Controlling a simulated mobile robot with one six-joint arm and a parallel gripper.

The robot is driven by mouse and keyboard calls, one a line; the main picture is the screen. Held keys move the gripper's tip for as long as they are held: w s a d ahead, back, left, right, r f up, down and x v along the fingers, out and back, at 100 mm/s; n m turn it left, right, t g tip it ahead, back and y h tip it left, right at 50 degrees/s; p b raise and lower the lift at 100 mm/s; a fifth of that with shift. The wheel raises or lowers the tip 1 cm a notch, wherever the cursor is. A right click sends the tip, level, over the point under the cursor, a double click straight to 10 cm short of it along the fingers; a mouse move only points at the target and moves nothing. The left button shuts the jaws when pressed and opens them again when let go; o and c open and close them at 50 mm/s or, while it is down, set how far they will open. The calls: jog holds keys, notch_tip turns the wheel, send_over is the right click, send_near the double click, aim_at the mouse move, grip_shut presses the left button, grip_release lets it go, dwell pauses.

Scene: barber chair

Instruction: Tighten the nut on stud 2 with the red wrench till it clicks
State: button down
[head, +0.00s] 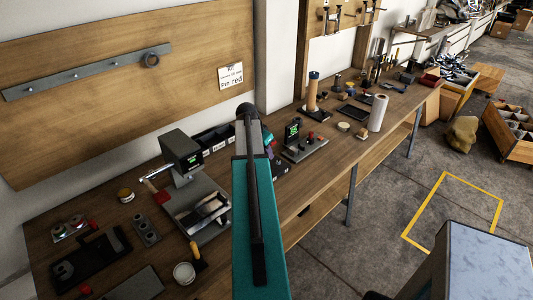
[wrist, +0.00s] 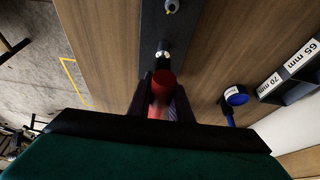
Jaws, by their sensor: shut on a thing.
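In the wrist view my gripper (wrist: 161,84) is shut on a red part (wrist: 159,92), which looks like the red wrench. Only a short piece of it shows between the dark fingers. Just beyond its front end is a shiny metal stud or nut (wrist: 162,57) on a long dark plate (wrist: 156,32). I cannot tell whether the wrench is around that nut or only close to it. Another stud (wrist: 171,6) shows farther along the plate. No stud numbers are readable. In the head view my teal arm covers the middle of the bench, and the gripper and wrench are hidden.
A blue ring-ended tool (wrist: 236,97) stands right of the plate, near black bins (wrist: 291,84) marked 65 mm and 70 mm. In the head view a grey device with a display (head: 181,150) stands left of my arm, and another small display unit (head: 294,130) stands right.

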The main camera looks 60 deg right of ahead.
jog(key=shift+n+t, duration=0.5)
jog(key=shift+n, duration=0.8)
jog(key=shift+r, duration=0.2)
jog(key=shift+r+p, duration=1.15)
jog(key=shift+r, duration=1.2)
jog(key=shift+s, duration=0.15)
